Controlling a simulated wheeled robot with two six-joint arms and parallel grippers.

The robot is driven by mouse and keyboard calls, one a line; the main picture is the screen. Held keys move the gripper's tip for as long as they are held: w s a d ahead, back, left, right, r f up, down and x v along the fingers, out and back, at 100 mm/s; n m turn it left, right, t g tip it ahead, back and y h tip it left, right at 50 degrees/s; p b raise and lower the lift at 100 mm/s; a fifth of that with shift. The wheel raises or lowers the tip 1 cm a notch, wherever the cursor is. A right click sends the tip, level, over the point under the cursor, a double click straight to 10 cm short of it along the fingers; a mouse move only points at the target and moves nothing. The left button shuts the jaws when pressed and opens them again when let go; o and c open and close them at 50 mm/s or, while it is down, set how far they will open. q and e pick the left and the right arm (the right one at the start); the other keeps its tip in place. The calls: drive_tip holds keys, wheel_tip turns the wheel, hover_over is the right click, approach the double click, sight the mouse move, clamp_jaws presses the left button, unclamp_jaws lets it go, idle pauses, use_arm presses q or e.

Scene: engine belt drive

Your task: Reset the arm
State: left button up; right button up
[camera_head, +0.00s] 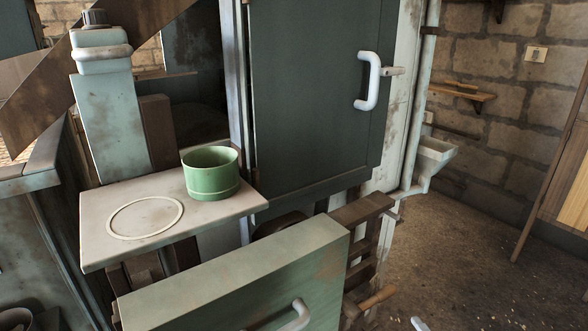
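Neither of my grippers can be made out in the head view. Small pale shapes (418,324) show at the bottom edge, right of centre, too cut off to tell what they are. A green open cup (211,178) stands upright on a pale shelf (108,252), near its back right side. A thin pale ring outline (145,218) lies flat on the shelf to the left of the cup, and nothing stands in it.
A dark door (310,90) with a white handle (368,82) is shut behind the shelf. Open floor (470,240) lies to the right, before a block wall.

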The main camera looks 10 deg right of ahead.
drive_tip(key=s+d+f+n+g+h+p, duration=0.1)
drive_tip(key=s+f+n+g+p, duration=0.5)
drive_tip(key=f, duration=0.5)
drive_tip(key=s+d+f+n+g+p, duration=0.1)
drive_tip(key=s+f+n+g, duration=0.15)
drive_tip(key=s+f, duration=0.7)
use_arm(q)
drive_tip(key=s+r+p, duration=0.3)
drive_tip(key=r+p, duration=0.1)
drive_tip(key=r, duration=0.5)
drive_tip(key=shift+s+d+p, duration=0.25)
drive_tip(key=shift+d+p, duration=0.05)
drive_tip(key=shift+p, duration=0.1)
use_arm(e)
drive_tip(key=s+a+f+n+g, duration=0.2)
drive_tip(key=s+a+f+n, duration=0.2)
drive_tip(key=s, duration=0.6)
drive_tip(key=s+a+f+n+g+y, duration=0.1)
drive_tip(key=s+a+f+n+g, duration=0.2)
drive_tip(key=s, duration=0.8)
wheel_tip(320, 180, down, 4)
drive_tip(key=a+n, duration=0.2)
drive_tip(key=n, duration=0.1)
drive_tip(key=shift+s+a+r, duration=0.15)
drive_tip(key=shift+s+r, duration=0.05)
drive_tip(key=shift+g, duration=0.25)
